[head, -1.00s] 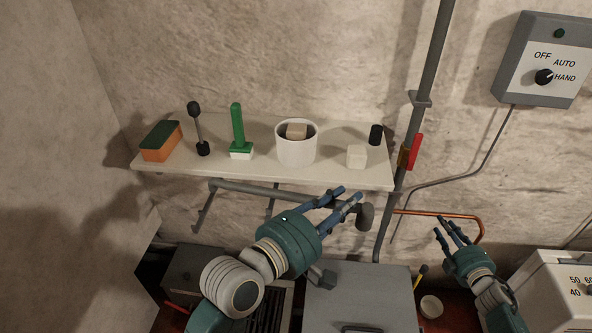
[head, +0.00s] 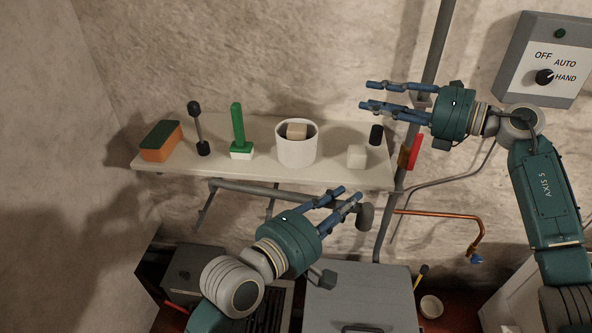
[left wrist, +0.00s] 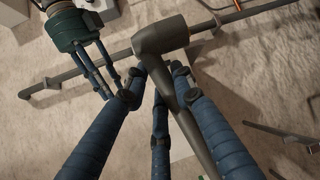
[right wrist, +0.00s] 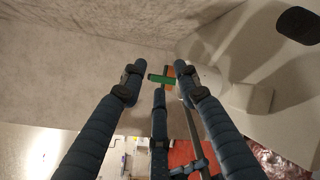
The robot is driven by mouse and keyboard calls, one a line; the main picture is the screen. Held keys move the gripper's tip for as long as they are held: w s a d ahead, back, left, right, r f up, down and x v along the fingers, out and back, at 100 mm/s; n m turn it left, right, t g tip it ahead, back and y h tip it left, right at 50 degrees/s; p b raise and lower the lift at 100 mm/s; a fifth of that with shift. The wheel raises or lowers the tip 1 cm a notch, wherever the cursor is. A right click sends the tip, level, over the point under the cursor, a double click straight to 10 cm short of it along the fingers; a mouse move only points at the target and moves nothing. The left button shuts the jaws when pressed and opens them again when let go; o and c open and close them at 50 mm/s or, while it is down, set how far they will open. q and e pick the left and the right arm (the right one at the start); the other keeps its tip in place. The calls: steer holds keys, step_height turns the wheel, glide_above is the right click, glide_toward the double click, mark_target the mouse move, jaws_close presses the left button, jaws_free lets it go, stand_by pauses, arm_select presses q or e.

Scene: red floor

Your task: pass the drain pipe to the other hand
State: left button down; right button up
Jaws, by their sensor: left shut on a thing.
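The drain pipe is a dark grey tube with a thicker elbow-like end (head: 366,216). It is below the shelf in the head view. My left gripper (head: 350,195) is shut on it, just left of the thick end. In the left wrist view the thick end (left wrist: 160,35) lies beyond the fingers, and the shaft runs back to the lower right. My right gripper (head: 367,96) is open and empty, above the shelf's right end and apart from the pipe. It also shows at upper left in the left wrist view (left wrist: 107,87). The fingers partly hide the shaft.
The shelf (head: 335,176) holds a sponge (head: 160,142), a green-handled brush (head: 238,125), a white pot (head: 296,152) and smaller items. A vertical wall pipe (head: 433,55), a red lever (head: 415,152) and a copper pipe (head: 468,218) are close by on the right.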

arm_select(q)
steer(key=shift+d, duration=0.1)
arm_select(e)
steer(key=s+a+f+n+g+h, duration=0.25)
steer(key=s+a+n+g, duration=0.4)
steer(key=a, duration=0.65)
steer(key=n+t+h, duration=0.2)
steer(key=n+h, duration=0.4)
steer(key=h, duration=0.3)
glide_toward(280, 198)
arm_select(q)
steer(key=shift+r, duration=0.1)
arm_select(e)
steer(key=x, duration=1)
steer(key=shift+f+y, duration=0.2)
steer(key=shift+y, duration=0.15)
steer(key=shift+s+a+g, duration=0.1)
steer(key=shift+s+g, duration=0.05)
steer(key=shift+g, duration=0.1)
